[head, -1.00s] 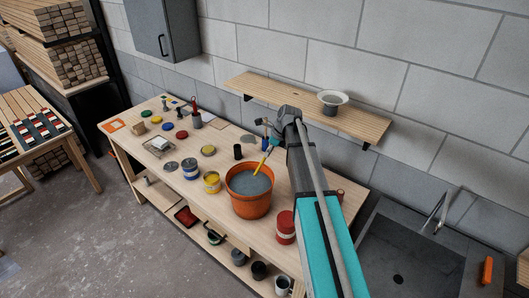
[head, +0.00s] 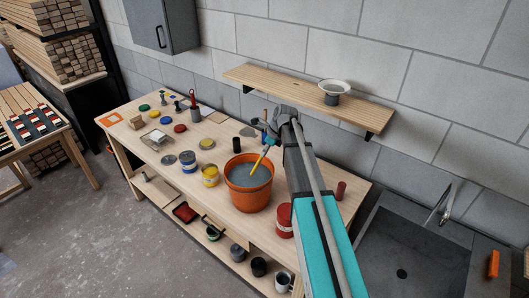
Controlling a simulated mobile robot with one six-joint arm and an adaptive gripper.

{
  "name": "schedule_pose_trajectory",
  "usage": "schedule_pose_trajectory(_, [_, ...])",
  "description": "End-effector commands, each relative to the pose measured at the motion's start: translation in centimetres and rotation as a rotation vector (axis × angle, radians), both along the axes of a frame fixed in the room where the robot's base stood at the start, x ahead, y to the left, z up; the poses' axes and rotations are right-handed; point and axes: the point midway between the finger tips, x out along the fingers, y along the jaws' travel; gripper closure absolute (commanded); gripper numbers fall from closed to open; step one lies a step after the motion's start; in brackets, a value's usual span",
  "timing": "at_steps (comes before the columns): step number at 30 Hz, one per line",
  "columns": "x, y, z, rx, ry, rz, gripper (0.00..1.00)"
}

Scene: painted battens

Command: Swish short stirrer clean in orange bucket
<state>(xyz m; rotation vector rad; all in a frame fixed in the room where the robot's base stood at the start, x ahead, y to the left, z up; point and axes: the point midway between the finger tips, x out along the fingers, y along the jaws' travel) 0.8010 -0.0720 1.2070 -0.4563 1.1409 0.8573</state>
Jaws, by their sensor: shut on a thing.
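The orange bucket (head: 249,198) stands on the wooden bench and holds grey liquid. The short stirrer (head: 260,162) is yellow with a blue upper part. It leans over the bucket, and its lower end is at or in the liquid; the exact depth I cannot tell. My gripper (head: 269,142) is above the back right of the bucket, shut on the stirrer's upper end. The fingers are small and partly hidden by my own arm, which comes in from the lower right.
A yellow can (head: 210,176) and a blue-banded can (head: 189,162) stand left of the bucket. A red can (head: 284,219) stands close on its right, beside my arm. A black cylinder (head: 236,144) stands behind it.

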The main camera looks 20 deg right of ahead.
Motion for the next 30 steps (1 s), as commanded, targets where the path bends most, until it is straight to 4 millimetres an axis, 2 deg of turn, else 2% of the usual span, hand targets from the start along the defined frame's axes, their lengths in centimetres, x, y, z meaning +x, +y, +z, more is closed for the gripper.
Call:
schedule_pose_trajectory(18, [0.6,1.2,-3.5,-0.001,-0.001,0.0,0.99])
schedule_pose_trajectory(30, [0.8,1.7,-4.8,0.0,0.0,-0.001,0.99])
